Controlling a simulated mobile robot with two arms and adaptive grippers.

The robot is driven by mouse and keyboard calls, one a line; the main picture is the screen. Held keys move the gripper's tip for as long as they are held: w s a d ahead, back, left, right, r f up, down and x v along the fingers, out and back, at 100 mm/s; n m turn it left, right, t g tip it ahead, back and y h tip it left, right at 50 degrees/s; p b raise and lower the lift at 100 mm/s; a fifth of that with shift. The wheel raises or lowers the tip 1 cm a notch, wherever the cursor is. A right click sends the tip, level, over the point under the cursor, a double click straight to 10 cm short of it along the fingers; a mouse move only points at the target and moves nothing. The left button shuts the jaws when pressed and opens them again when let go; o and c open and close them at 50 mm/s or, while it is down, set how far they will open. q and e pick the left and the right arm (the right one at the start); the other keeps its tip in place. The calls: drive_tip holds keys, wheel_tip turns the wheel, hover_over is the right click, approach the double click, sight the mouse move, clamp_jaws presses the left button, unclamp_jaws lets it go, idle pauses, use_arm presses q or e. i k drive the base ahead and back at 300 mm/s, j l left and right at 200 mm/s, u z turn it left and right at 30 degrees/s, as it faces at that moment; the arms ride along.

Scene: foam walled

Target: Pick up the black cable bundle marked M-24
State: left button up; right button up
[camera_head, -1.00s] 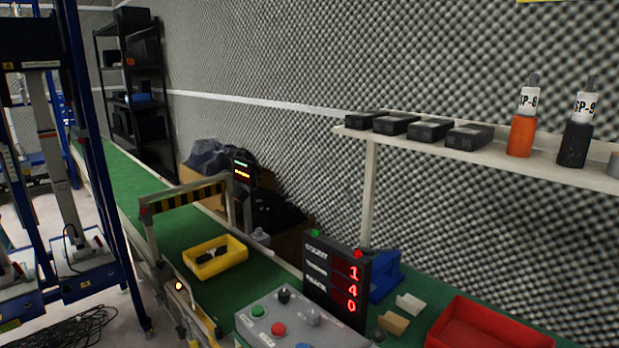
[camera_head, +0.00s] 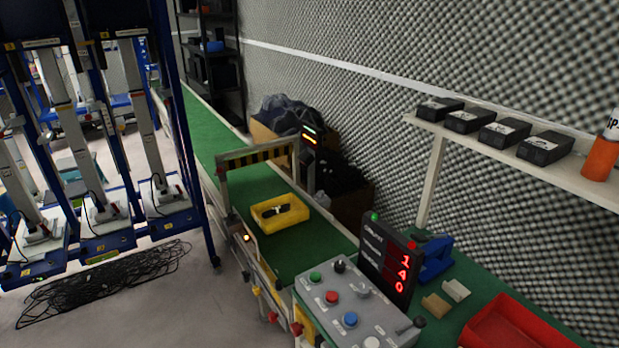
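A yellow bin (camera_head: 268,219) stands on the green conveyor belt, just past the striped arch. A small dark object (camera_head: 277,210) with a lighter mark lies in it, too small to identify or read. A loose tangle of black cable (camera_head: 100,283) lies on the floor at the lower left, with no readable marking. I cannot read M-24 anywhere. Neither of my grippers is in view.
A grey control box (camera_head: 352,310), a red-digit display (camera_head: 388,262) and a red tray (camera_head: 505,325) are at the front right. Black boxes (camera_head: 502,132) sit on a wall shelf. A blue rack (camera_head: 170,110) stands left. Grey floor (camera_head: 200,315) is open beside the conveyor.

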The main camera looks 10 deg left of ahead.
sight(276, 210)
drive_tip(key=i+j, duration=0.15)
drive_tip(key=j, duration=0.15)
drive_tip(key=i+j, duration=0.1)
drive_tip(key=j, duration=0.2)
drive_tip(key=i+j+z, duration=0.1)
drive_tip(key=j, duration=0.2)
drive_tip(key=i+j, duration=0.2)
drive_tip(key=j, duration=0.1)
